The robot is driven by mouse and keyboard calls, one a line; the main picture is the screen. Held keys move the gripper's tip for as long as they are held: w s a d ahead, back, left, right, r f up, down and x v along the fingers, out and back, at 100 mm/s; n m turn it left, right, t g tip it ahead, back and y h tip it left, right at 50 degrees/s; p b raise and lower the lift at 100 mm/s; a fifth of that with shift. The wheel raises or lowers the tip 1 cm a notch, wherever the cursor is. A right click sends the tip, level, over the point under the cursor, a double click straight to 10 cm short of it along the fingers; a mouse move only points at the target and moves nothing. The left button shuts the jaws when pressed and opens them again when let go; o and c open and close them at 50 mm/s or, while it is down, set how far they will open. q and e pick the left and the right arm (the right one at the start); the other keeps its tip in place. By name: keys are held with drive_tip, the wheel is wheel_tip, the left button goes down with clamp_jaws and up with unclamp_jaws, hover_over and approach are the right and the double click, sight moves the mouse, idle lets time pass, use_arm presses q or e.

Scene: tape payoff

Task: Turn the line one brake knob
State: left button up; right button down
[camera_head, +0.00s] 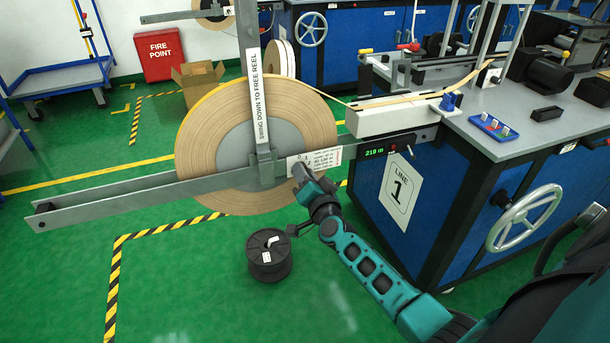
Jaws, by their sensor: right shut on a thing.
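The line one payoff carries a large tan tape reel (205,140) with a grey hub, held on a long grey steel arm (120,200). A white scale label (325,158) with small print sits on that arm, right of the hub. My right gripper (300,172) reaches in from the lower right to the label's lower left edge. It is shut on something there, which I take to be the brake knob. The gripper hides the knob, so its pointer setting cannot be read. My left gripper is not in view.
The blue line 1 cabinet (440,215) with a green display (375,151) and handwheel (523,218) stands right of the reel. An upright bar (254,100) reads "swing down to free reel". A black spool (269,255) sits on the green floor below. Floor at the lower left is clear.

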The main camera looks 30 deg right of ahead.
drive_tip(key=shift+m, duration=1.7)
drive_tip(key=c, duration=0.8)
unclamp_jaws()
drive_tip(key=shift+c, duration=0.2)
drive_tip(key=shift+s, duration=0.1)
drive_tip(key=p+v, duration=0.1)
drive_tip(key=v, duration=1.1)
drive_tip(key=shift+s, duration=0.4)
